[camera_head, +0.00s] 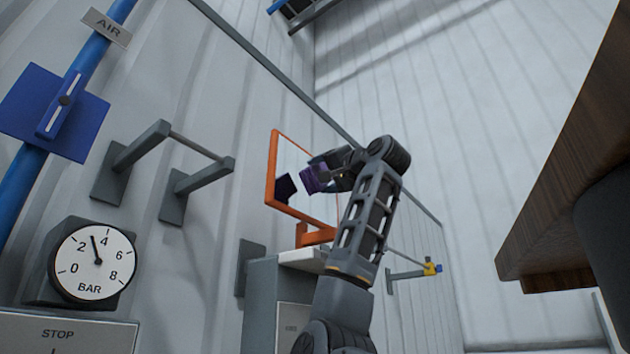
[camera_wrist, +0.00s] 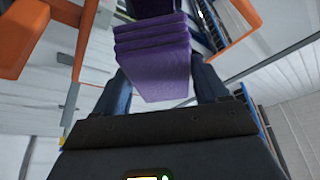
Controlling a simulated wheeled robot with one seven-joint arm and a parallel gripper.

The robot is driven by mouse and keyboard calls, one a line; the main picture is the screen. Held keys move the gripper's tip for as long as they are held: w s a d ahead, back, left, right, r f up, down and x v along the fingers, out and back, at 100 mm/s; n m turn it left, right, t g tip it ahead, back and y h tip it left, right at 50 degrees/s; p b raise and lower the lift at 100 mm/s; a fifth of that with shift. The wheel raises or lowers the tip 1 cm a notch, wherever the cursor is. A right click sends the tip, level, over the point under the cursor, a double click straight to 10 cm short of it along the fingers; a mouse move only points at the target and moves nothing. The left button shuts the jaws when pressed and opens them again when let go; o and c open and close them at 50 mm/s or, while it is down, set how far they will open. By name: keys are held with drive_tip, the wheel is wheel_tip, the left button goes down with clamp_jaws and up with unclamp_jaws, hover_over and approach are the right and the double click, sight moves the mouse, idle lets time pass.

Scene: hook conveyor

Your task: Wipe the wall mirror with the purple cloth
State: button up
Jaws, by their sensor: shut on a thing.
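The purple cloth (camera_head: 313,180) is folded in layers and held in my gripper (camera_head: 326,178). In the wrist view the cloth (camera_wrist: 155,58) sits between the two fingers of my gripper (camera_wrist: 160,85), which are shut on it. The wall mirror (camera_head: 291,166) has an orange frame and hangs on the white wall. The cloth is in front of the mirror's glass, and a dark reflection of it shows in the glass to its left. A gap shows between cloth and reflection, so the cloth looks apart from the glass. My arm hides the mirror's right part.
An orange bracket (camera_head: 315,234) is below the mirror, above a grey cabinet (camera_head: 272,300). Grey wall brackets with a rod (camera_head: 196,146), a pressure gauge (camera_head: 93,262) and a blue pipe (camera_head: 92,52) are to the left. A wooden top (camera_head: 565,150) juts in at right.

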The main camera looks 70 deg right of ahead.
drive_tip(key=shift+s+a, duration=0.1)
drive_tip(key=shift+s, duration=0.35)
drive_tip(key=shift+s+a+b, duration=0.2)
drive_tip(key=shift+s, duration=0.55)
drive_tip(key=shift+s+a+b, duration=0.15)
drive_tip(key=shift+s+b, duration=0.05)
drive_tip(key=shift+s, duration=0.5)
